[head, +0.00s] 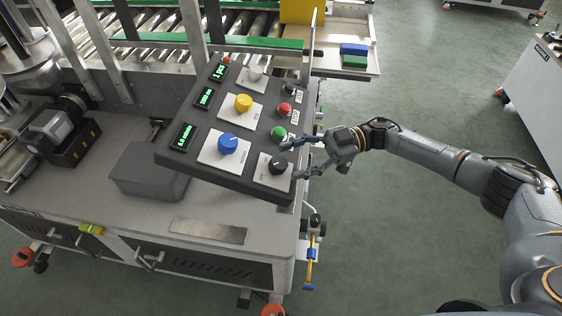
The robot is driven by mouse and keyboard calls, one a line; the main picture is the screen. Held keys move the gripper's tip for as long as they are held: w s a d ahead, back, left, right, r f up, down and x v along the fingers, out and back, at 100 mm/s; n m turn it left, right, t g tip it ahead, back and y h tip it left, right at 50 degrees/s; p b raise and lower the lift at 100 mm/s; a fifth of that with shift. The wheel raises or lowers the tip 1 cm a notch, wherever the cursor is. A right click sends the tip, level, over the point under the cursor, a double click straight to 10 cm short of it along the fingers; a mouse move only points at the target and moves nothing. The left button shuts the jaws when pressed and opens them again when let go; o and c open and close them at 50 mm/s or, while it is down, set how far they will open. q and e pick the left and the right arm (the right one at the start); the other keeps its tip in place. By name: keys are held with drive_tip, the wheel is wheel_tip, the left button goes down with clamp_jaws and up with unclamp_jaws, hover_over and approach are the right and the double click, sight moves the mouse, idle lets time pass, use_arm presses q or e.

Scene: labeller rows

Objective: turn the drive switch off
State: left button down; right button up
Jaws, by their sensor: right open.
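The dark sloped control panel (216,169) stands on the machine's bench. A black rotary knob (278,165) sits on a white plate at the panel's lower right corner; its label is too small to read, so I cannot confirm that it is the drive switch. My right gripper (292,160) is open and empty, coming in from the right. Its fingertips are close to the black knob, one above it in the picture and one to its right; I cannot tell whether they touch it. My left gripper is not in view.
The panel also carries a blue knob (228,144), a yellow knob (243,102), a green button (279,132), a red button (284,109) and green displays. A conveyor (160,45) runs behind. Open floor (425,80) lies right of the bench.

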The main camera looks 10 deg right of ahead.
drive_tip(key=d, duration=0.7)
drive_tip(key=shift+w+d+r, duration=0.2)
drive_tip(key=shift+w+d, duration=0.1)
drive_tip(key=shift+w, duration=0.1)
